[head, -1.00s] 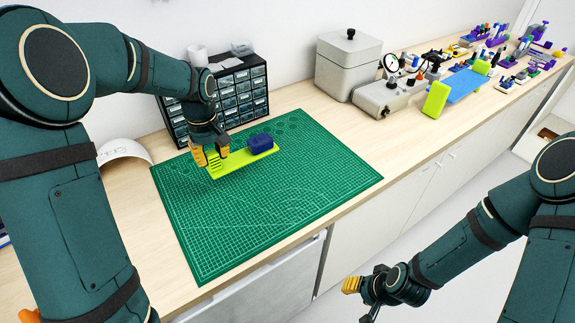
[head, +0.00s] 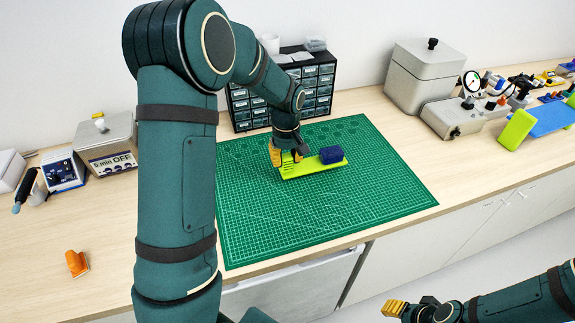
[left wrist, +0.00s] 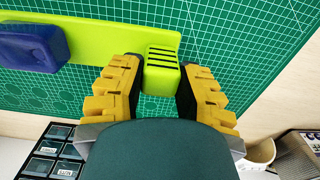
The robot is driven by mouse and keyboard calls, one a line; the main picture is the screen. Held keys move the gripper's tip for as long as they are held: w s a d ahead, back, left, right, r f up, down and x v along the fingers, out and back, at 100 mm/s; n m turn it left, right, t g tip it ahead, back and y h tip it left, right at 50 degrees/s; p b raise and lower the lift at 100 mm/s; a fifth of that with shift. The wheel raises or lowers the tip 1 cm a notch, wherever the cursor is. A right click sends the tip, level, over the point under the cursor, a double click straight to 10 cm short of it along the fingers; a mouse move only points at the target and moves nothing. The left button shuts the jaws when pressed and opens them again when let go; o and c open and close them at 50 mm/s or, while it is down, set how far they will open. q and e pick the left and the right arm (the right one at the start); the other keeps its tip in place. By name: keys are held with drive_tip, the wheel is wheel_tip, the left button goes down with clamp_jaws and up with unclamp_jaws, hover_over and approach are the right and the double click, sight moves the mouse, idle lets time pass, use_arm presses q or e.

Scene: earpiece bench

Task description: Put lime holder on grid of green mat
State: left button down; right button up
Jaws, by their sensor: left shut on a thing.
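The lime holder (head: 300,170) is a long flat bar with a dark blue block (head: 331,155) on its right end in the head view. My left gripper (head: 287,158) is shut on its slotted left end. The left wrist view shows the holder (left wrist: 115,35) end with dark slots between the yellow fingers of the gripper (left wrist: 162,85), and the blue block (left wrist: 32,45) at the left. The holder is over the gridded part of the green mat (head: 270,225); whether it touches the mat I cannot tell. My right gripper (head: 395,308) is empty-looking, low at the right, away from the bench.
A drawer cabinet (head: 318,75) stands behind the mat, and a grey box (head: 425,75) with an instrument stands to the right. An orange piece (head: 76,263) and a timer device (head: 108,145) are on the left. The mat's front area is clear.

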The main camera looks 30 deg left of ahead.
use_arm(q)
drive_tip(key=shift+f, duration=1.4)
drive_tip(key=shift+f+b, duration=0.2)
drive_tip(key=shift+b, duration=0.1)
drive_tip(key=c, duration=0.7)
unclamp_jaws()
drive_tip(key=shift+c, duration=0.2)
drive_tip(key=shift+r, duration=0.1)
drive_tip(key=shift+r, duration=0.1)
drive_tip(key=shift+r, duration=0.3)
wheel_tip(320, 180, up, 12)
drive_tip(key=shift+f+p, duration=0.25)
drive_tip(key=shift+p, duration=0.75)
